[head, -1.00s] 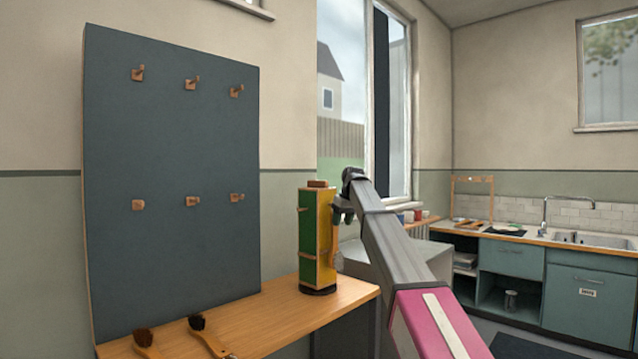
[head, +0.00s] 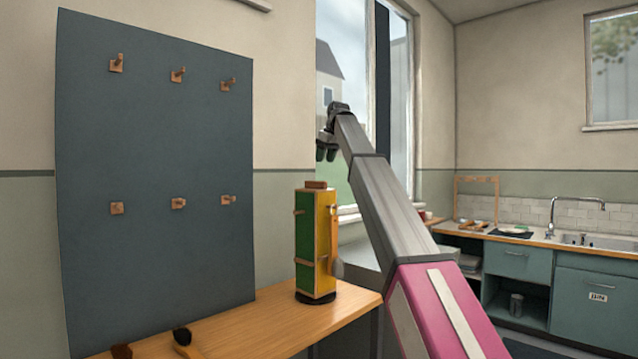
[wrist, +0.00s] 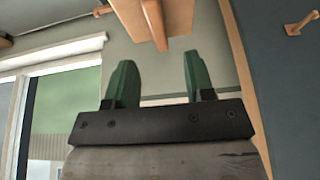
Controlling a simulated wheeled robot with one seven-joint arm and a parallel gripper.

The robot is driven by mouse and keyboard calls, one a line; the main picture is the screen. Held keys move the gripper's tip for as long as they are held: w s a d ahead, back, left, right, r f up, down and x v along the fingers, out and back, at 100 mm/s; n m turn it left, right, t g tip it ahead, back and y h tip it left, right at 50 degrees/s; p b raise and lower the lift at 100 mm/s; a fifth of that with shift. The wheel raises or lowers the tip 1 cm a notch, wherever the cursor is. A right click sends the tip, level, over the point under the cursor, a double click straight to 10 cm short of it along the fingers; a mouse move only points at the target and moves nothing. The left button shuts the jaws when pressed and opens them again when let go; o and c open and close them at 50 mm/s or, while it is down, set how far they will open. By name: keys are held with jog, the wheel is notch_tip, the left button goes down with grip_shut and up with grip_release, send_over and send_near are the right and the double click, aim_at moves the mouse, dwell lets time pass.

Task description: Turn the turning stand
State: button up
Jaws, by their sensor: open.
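The turning stand (head: 305,240) is an upright block on a dark round base, near the right end of the wooden bench. A green face and a yellow face show, with small wooden pegs or ledges and a brownish handle-like piece at its right side. My gripper (head: 326,152) is above and a little right of the stand, in front of the window, apart from it. In the wrist view my gripper (wrist: 155,80) shows two green fingers spread apart with nothing between them. The stand is not clearly identifiable in the wrist view.
The wooden bench (head: 265,325) carries two dark-bristled brushes (head: 182,337) at its front left. A tall dark board (head: 155,170) with several wooden pegs stands behind it. A sink counter (head: 560,250) is at the far right. The air above the stand is free.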

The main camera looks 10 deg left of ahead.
jog(key=shift+w, duration=0.45)
jog(key=x, duration=1)
jog(key=shift+a+f, duration=0.2)
jog(key=shift+c, duration=0.3)
grip_shut()
